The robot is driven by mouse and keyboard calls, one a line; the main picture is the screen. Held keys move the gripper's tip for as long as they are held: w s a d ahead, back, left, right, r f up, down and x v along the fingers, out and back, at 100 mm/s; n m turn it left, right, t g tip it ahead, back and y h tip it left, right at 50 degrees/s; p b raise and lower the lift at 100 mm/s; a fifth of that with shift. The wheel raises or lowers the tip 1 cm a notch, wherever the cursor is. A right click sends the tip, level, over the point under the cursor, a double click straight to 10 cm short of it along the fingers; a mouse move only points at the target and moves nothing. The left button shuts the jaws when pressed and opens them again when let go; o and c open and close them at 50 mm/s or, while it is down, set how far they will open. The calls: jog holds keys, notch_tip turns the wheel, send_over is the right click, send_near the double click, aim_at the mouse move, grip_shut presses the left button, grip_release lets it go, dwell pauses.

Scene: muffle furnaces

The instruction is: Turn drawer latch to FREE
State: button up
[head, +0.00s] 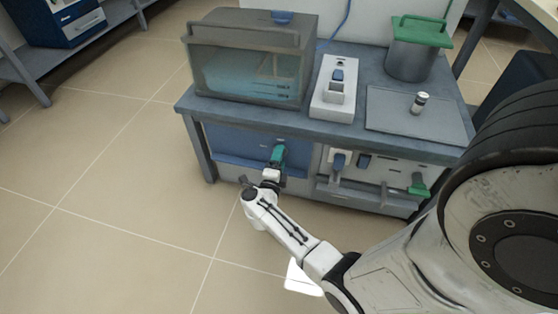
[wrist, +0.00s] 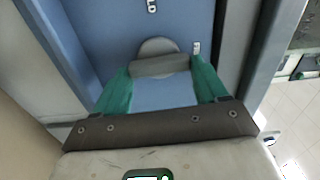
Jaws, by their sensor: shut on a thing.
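The drawer latch (wrist: 160,66) is a grey bar on a round light-grey base (wrist: 158,46), set on a blue drawer front (wrist: 110,30). In the wrist view the bar lies crosswise, with a slight tilt. My gripper (wrist: 160,80) has its green fingers closed on the two ends of the bar. A partly cut-off label ending in "LD" (wrist: 152,5) is above the latch; a small label (wrist: 196,47), too small to read, is at its right. In the head view my gripper (head: 277,157) is against the blue drawer front (head: 230,143), hiding the latch.
A glass-fronted chamber (head: 250,60) stands on the bench above the drawer. Right of the drawer is a panel (head: 375,175) with several controls, one with a green handle (head: 418,185). A green-lidded pot (head: 412,50) stands at the back. The floor at left (head: 110,180) is clear.

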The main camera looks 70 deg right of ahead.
jog(key=shift+m, duration=0.3)
dwell(0.4)
jog(key=o, duration=1.1)
jog(key=shift+c, duration=0.2)
jog(key=a+p, duration=0.3)
jog(key=a, duration=0.8)
jog(key=shift+s, duration=0.4)
jog(key=shift+d, duration=0.1)
